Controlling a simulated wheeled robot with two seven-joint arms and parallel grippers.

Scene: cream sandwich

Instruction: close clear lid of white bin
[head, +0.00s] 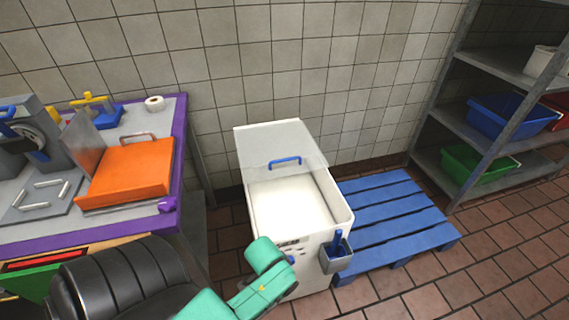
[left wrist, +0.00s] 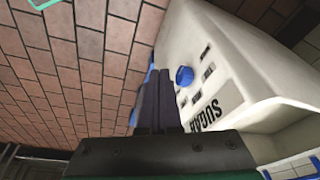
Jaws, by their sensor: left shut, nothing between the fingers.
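The white bin (head: 325,215) stands on the floor in the middle of the head view, with its white inside showing. Its clear lid (head: 262,145) is open, tilted up at the back towards the wall, with a blue handle (head: 285,161) on it. In the left wrist view the bin's white wall (left wrist: 235,60) shows close up, with a SUGAR label and a blue knob (left wrist: 185,76). My left gripper (left wrist: 160,78) is shut and empty beside the bin's front. In the head view my teal arm overlaps the bin's lower front and the fingers are not clearly visible. My right gripper is not in view.
A blue pallet (head: 395,215) lies right of the bin. A purple-edged worktable (head: 185,150) with an orange box (head: 130,172) stands left. A metal shelf (head: 470,130) with coloured tubs stands right.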

